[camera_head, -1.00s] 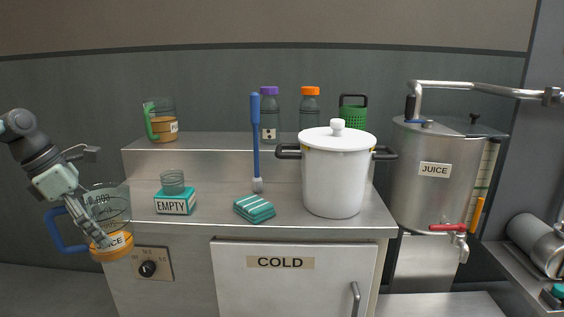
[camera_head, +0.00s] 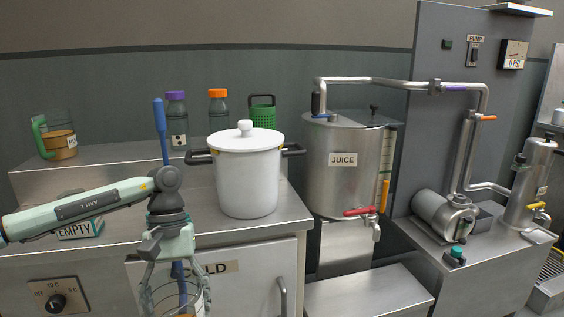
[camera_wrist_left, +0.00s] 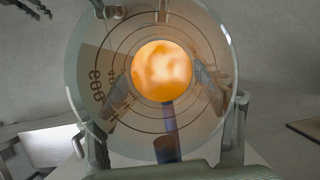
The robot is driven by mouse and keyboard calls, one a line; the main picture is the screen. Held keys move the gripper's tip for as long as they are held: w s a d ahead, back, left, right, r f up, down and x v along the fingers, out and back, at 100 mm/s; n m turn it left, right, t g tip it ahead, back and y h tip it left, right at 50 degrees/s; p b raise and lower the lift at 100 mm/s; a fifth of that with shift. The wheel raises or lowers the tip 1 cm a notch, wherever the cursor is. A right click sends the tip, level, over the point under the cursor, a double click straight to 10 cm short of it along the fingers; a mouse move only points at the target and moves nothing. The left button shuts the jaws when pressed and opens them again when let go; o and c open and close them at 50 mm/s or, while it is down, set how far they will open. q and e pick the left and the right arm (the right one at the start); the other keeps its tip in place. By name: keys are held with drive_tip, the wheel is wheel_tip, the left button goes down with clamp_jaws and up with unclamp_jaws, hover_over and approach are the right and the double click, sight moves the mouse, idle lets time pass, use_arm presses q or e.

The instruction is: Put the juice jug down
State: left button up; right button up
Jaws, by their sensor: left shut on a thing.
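The juice jug (camera_head: 196,300) is clear, with some orange juice inside. It shows at the bottom edge of the head view, partly cut off, in front of the cold cabinet door. My left gripper (camera_head: 176,290) is shut on it. In the left wrist view I look into the jug (camera_wrist_left: 100,62), with the orange juice (camera_wrist_left: 162,70) at its bottom and a blue handle (camera_wrist_left: 166,130) below. Nothing under the jug can be seen in the head view. My right gripper cannot be made out.
A low steel bench (camera_head: 368,292) below the juice tank (camera_head: 345,190) has a clear top. The tank's tap (camera_head: 375,228) sticks out above it. A white pot (camera_head: 247,180) stands on the counter. Pump and pipes (camera_head: 440,215) are at the right.

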use_arm(q)
drive_tip(key=d+m, duration=0.1)
drive_tip(key=d+m+y, duration=0.1)
drive_tip(key=m, duration=0.1)
drive_tip(key=shift+d+r, duration=0.25)
drive_tip(key=shift+r, duration=0.05)
drive_tip(key=shift+s+d+f, duration=0.1)
drive_tip(key=shift+f, duration=0.05)
idle(0.3)
drive_tip(key=shift+a, duration=0.2)
